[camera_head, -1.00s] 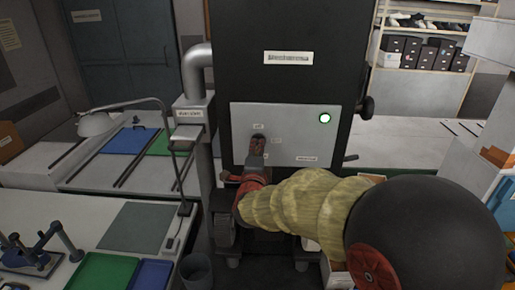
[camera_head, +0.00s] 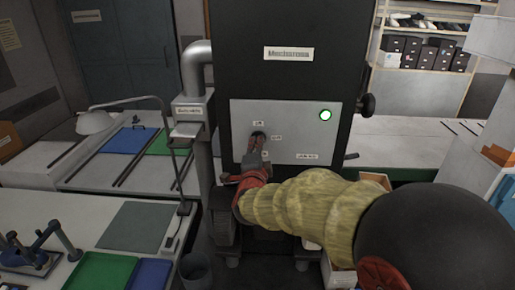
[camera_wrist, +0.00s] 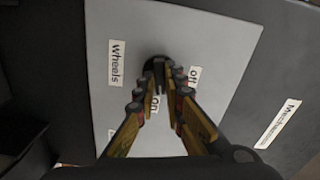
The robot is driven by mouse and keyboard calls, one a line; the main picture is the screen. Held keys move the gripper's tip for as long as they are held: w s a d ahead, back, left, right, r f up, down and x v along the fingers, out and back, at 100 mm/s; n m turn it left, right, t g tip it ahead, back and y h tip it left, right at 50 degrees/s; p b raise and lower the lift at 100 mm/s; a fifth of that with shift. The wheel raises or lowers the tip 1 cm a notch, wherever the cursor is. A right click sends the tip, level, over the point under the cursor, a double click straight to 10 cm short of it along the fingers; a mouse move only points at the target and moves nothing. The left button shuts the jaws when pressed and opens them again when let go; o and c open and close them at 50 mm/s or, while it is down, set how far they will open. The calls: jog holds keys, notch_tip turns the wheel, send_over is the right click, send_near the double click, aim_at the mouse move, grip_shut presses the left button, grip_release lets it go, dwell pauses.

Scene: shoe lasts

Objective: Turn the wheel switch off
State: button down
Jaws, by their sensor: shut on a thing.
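The wheel switch (camera_wrist: 160,70) is a dark round knob on a light grey panel (camera_head: 290,120) on the front of a tall black machine (camera_head: 290,60). In the wrist view, labels "Wheels" (camera_wrist: 116,64), "off" (camera_wrist: 194,75) and "on" (camera_wrist: 154,106) stand around it. My gripper (camera_wrist: 161,82) is shut on the knob, with its fingertips on both sides of it. In the head view my gripper (camera_head: 258,146) covers the lower part of the knob (camera_head: 257,136). A green light (camera_head: 325,115) is lit at the panel's upper right.
A grey pipe (camera_head: 197,70) and a labelled box stand left of the machine. A lamp (camera_head: 97,122) and workbenches with blue and green mats (camera_head: 108,272) are at the left. A bench (camera_head: 410,140) and shoe shelves (camera_head: 428,50) are at the right.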

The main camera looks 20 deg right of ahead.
jog(key=shift+f+n+p, duration=0.1)
jog(key=shift+n+p, duration=0.5)
jog(key=shift+n, duration=7.2)
jog(key=c, duration=1.9)
grip_release()
jog(key=v, duration=1.2)
